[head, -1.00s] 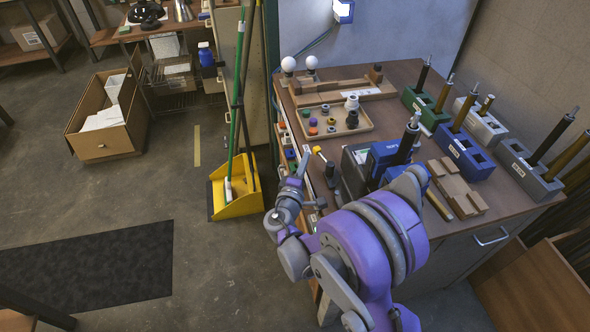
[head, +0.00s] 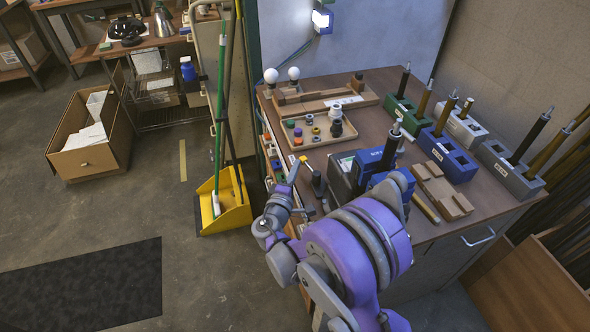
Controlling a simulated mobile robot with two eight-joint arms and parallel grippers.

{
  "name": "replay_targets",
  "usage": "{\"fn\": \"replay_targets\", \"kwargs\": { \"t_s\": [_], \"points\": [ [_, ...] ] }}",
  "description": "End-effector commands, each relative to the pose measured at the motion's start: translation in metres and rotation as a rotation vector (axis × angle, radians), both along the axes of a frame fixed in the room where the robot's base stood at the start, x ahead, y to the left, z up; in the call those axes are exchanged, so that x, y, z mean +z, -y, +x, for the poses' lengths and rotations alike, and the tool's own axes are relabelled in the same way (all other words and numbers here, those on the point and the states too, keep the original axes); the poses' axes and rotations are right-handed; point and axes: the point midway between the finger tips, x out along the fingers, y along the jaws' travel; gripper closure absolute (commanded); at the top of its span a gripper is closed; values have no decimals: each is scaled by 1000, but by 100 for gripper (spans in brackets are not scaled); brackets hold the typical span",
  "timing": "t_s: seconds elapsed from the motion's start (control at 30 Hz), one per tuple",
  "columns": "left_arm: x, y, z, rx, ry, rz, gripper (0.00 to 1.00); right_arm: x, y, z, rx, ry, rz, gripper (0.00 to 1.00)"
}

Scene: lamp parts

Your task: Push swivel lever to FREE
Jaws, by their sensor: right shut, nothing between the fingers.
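A dark fixture with a blue block (head: 371,160) and an upright dark rod stands on the near part of the bench. A small lever with a yellow tip (head: 302,158) shows at its left, by the bench edge. It appears to be the swivel lever; its FREE marking is too small to read. My right gripper (head: 294,169) is shut and empty, close beside the yellow tip; I cannot tell whether they touch. My right arm hides part of the fixture's near side. My left gripper is not in view.
On the bench (head: 372,92), a tray (head: 292,136) of small coloured parts lies behind the lever. Rod-holding blocks, such as the green block (head: 407,116), stand at the right, near a wooden part (head: 440,190). A yellow dustpan (head: 226,208) stands on the floor left of the bench.

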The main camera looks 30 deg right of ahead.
Motion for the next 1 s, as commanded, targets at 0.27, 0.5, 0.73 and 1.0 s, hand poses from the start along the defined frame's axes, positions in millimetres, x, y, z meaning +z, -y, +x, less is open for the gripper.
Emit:
{"fn": "replay_targets", "kwargs": {
  "t_s": [0.27, 0.5, 0.73, 1.0],
  "points": [
    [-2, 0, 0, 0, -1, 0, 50, 0, 3, 4, -73, -1, -1, 100],
    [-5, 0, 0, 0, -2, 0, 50, -1, 13, 9, -240, -1, 1, 100],
    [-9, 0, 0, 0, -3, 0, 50, -1, 27, 13, -461, -1, -1, 100],
    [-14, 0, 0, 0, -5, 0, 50, -1, 44, 12, -620, -1, -1, 100]
  ]
}}
